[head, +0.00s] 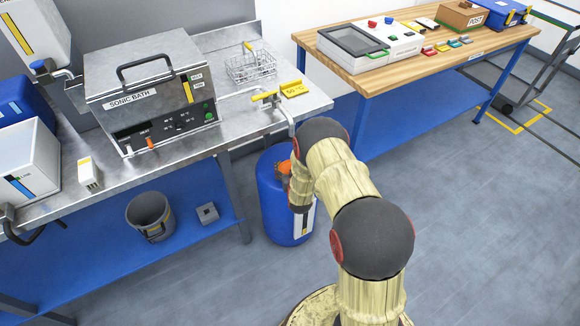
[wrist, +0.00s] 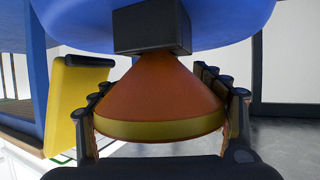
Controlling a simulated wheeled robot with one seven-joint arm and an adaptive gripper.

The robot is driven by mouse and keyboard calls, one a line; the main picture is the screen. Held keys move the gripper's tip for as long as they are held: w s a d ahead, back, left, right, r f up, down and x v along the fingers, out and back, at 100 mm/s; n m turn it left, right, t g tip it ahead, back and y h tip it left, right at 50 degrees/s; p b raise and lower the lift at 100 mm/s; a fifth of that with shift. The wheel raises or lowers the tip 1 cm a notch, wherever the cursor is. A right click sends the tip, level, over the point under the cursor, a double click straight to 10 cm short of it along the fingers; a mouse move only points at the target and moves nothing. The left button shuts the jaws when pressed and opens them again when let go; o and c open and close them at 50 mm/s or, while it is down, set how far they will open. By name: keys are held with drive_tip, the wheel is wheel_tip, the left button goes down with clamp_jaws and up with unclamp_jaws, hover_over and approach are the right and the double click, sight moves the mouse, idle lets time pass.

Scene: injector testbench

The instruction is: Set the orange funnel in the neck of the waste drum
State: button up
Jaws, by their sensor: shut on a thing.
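The blue waste drum (head: 275,205) stands on the floor beside the steel bench, partly hidden by my arm. The orange funnel (head: 284,168) shows at the drum's upper part, mostly hidden by my arm. In the wrist view the funnel (wrist: 160,92) has a yellow band on its wide rim, and its narrow end points at the black neck (wrist: 152,27) of the blue drum (wrist: 75,20). The narrow end meets the neck in the picture; I cannot tell whether it is inside. My gripper (wrist: 163,108) is shut on the funnel, with fingers on both sides of the cone.
The sonic bath (head: 150,85) stands on the bench. A grey bucket (head: 150,215) is under it. Floor to the right of the drum is clear.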

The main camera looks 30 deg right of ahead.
drive_tip(key=o, duration=1.2)
